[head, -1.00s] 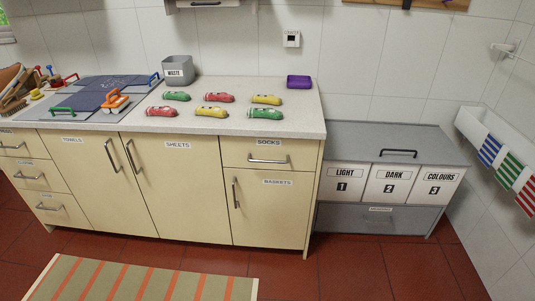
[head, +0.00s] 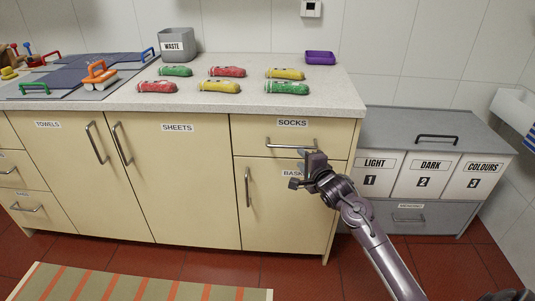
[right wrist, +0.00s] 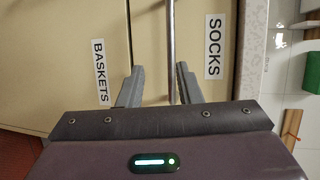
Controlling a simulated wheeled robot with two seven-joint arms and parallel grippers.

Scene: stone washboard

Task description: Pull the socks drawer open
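The socks drawer (head: 260,135) is the shut top drawer at the right end of the counter, with a SOCKS label and a horizontal metal bar handle (head: 276,146). My right gripper (head: 306,164) is in front of the drawer's lower right part, near the right end of the handle. In the right wrist view my right gripper (right wrist: 159,84) is open. The handle bar (right wrist: 171,45) runs between its two fingers, nearer the SOCKS-side finger, and neither finger appears closed on it. My left gripper is not in view.
The baskets door (head: 275,205) is below the drawer, its label partly hidden by my gripper. The grey hamper unit (head: 380,123) stands to the right. Several coloured bottle-like items and a purple tray (head: 320,58) lie on the counter (head: 345,98).

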